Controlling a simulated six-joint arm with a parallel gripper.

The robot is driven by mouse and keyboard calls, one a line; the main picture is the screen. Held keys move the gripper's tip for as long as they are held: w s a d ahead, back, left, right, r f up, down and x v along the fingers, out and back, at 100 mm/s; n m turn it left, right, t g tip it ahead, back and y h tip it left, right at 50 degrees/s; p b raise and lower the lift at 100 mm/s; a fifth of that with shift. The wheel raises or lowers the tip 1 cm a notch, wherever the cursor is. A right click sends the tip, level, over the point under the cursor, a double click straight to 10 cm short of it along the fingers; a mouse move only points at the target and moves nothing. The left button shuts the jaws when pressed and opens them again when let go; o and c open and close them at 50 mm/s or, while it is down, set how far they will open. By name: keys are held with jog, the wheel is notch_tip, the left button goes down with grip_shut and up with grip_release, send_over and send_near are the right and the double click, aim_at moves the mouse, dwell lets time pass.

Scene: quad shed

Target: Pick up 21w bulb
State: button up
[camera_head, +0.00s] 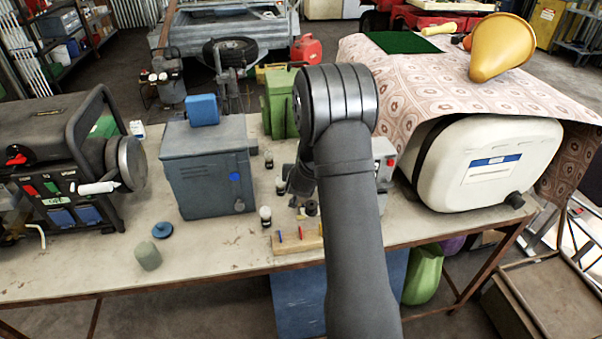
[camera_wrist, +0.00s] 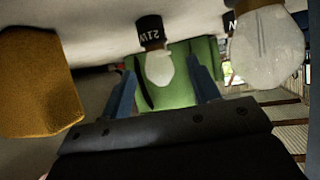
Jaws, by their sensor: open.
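The 21w bulb (camera_wrist: 158,68) shows in the wrist view, with a clear white glass and a black base marked 21W. That view looks upside down, with the bases toward the top. My gripper (camera_wrist: 160,60) is open, its two blue fingers spread left and right of this bulb's glass. No contact shows, and I cannot tell how deep the bulb sits between the fingers.
In the wrist view, an amber bulb (camera_wrist: 38,80) is close on the left and a larger white bulb (camera_wrist: 268,48) close on the right. A grey-blue box (camera_head: 208,172), a green can (camera_head: 280,103) and a wooden block with coloured pegs (camera_head: 297,243) surround the bulbs.

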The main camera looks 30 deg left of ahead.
jog(key=c, duration=1.1)
